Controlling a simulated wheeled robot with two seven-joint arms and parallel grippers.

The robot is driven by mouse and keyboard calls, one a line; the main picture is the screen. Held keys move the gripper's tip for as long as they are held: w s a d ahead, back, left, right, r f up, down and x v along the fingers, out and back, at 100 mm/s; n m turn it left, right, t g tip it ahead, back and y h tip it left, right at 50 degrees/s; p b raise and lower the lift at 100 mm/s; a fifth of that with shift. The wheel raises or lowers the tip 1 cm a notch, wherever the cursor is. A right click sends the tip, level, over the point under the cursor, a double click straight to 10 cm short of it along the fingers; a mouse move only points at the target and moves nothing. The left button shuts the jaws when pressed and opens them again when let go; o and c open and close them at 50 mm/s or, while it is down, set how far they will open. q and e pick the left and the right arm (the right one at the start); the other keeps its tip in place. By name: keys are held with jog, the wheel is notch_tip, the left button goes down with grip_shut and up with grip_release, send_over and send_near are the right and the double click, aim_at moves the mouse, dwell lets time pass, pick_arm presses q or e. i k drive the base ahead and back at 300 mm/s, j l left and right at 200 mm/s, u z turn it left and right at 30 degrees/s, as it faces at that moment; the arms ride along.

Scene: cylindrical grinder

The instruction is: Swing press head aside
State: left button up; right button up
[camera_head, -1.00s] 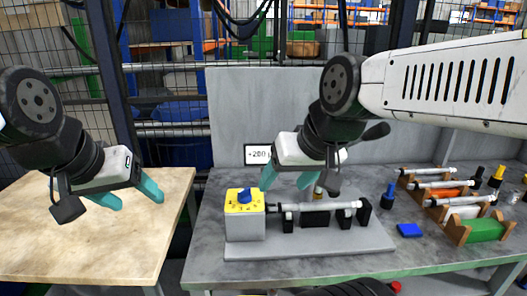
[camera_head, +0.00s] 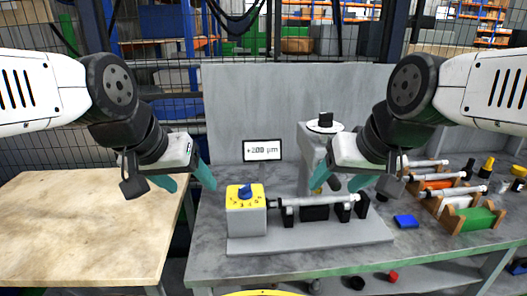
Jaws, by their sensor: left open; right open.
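A grey machine head (camera_head: 312,150), which looks like the press head, stands behind the cylinder fixture. It has a white disc and a black knob (camera_head: 325,121) on top. A metal cylinder (camera_head: 315,201) lies level on the grey fixture base (camera_head: 310,240), running from a grey box with a yellow top (camera_head: 245,210) to a black support on the right. My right gripper (camera_head: 346,184) is open, in front of the head's lower right and above the cylinder; contact cannot be told. My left gripper (camera_head: 188,186) is open and empty, left of the yellow-topped box.
A display (camera_head: 262,150) reading +200 µm stands behind the box. A blue block (camera_head: 406,221) lies right of the base. Wooden racks (camera_head: 448,213) with cylinders and coloured blocks stand at the right. A wooden table (camera_head: 80,230) at the left is clear.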

aim_at(314, 152)
jog(key=k+z, duration=0.2)
jog(key=k, duration=0.25)
jog(key=k+l+z, duration=0.25)
jog(key=k, duration=0.25)
